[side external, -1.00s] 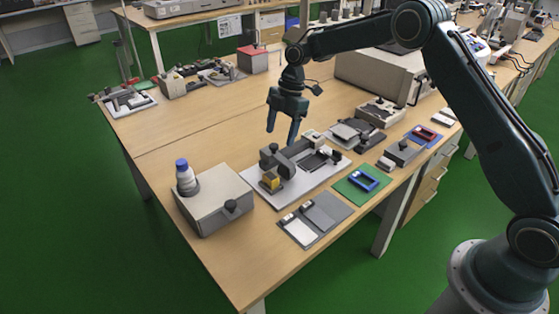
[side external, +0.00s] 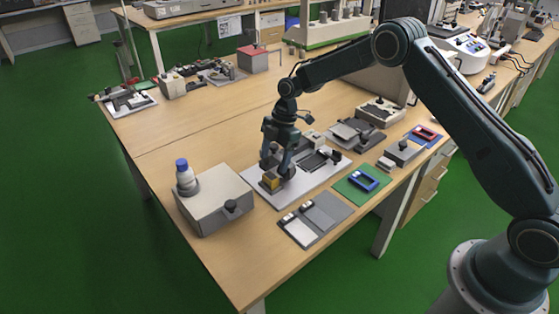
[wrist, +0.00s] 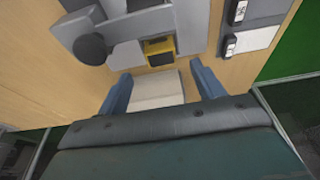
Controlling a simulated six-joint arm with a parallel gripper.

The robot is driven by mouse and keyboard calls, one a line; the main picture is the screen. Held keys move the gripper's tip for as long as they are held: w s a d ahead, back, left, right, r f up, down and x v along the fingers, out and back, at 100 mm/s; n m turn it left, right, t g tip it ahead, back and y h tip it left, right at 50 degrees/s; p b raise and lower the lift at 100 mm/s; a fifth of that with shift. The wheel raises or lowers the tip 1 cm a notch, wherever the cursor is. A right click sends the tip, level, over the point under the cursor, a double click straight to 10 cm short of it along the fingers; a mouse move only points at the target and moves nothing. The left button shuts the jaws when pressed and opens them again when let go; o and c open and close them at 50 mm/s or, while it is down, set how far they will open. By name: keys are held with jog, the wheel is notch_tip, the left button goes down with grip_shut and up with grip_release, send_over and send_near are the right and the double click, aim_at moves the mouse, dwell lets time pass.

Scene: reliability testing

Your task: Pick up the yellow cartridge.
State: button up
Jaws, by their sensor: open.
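The yellow cartridge (side external: 271,182) is a small block with a dark face, at the near left end of a grey fixture on a pale base plate (side external: 286,200). In the wrist view the yellow cartridge (wrist: 159,46) sits beyond the fingertips, roughly in line with the gap between them. My gripper (side external: 276,168) is open and points down over the fixture, very close to the cartridge. In the wrist view my gripper (wrist: 160,72) has its blue fingers spread, with only pale plate between them. My fingers hide part of the fixture; contact with the cartridge cannot be told.
Grey and white pads (side external: 314,218) and a green mat (side external: 363,184) with a blue frame lie to the right. Bare table is clear behind the fixture.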

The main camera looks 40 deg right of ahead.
aim_at(270, 176)
jog(key=shift+x, duration=2.55)
jog(key=c, duration=1.1)
